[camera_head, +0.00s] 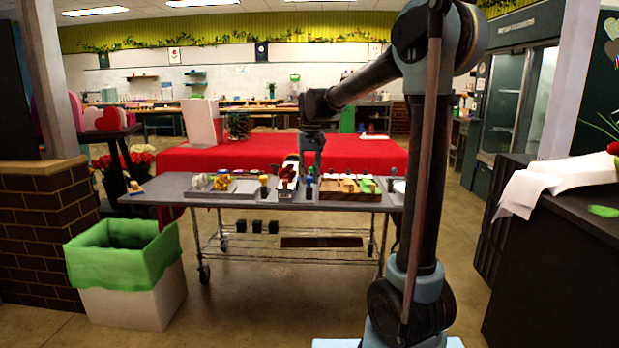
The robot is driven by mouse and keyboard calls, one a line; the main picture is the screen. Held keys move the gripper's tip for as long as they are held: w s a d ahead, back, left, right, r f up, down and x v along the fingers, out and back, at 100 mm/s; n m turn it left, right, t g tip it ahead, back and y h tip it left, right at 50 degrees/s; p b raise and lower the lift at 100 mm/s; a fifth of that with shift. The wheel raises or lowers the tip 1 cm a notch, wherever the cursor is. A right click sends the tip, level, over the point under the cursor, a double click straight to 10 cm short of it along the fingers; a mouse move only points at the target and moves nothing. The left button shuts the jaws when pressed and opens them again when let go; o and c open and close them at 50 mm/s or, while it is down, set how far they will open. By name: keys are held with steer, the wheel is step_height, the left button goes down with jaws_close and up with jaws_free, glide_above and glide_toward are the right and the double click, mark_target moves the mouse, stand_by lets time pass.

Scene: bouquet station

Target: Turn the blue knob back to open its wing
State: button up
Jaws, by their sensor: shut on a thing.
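My gripper (311,174) points down over the middle of the grey cart top and is shut on the blue knob (309,189). The knob is small and upright, between a white holder and a brown tray. The fingertips are tiny here, so the exact grip is hard to see. I cannot make out the knob's wing or how far it is turned.
The wheeled grey cart (175,190) carries a white holder (287,184) with red items, a yellow knob (263,184), a brown tray (350,194) and a pale left tray (243,187). A green-lined bin (130,280) stands front left; a dark counter (570,270) is right.

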steer(key=shift+d+m, duration=0.1)
steer(key=shift+m, duration=0.5)
steer(key=o, duration=1.1)
steer(key=shift+r, duration=0.1)
steer(key=r, duration=1.1)
steer(key=shift+d+r, duration=0.2)
steer(key=shift+r, duration=0.1)
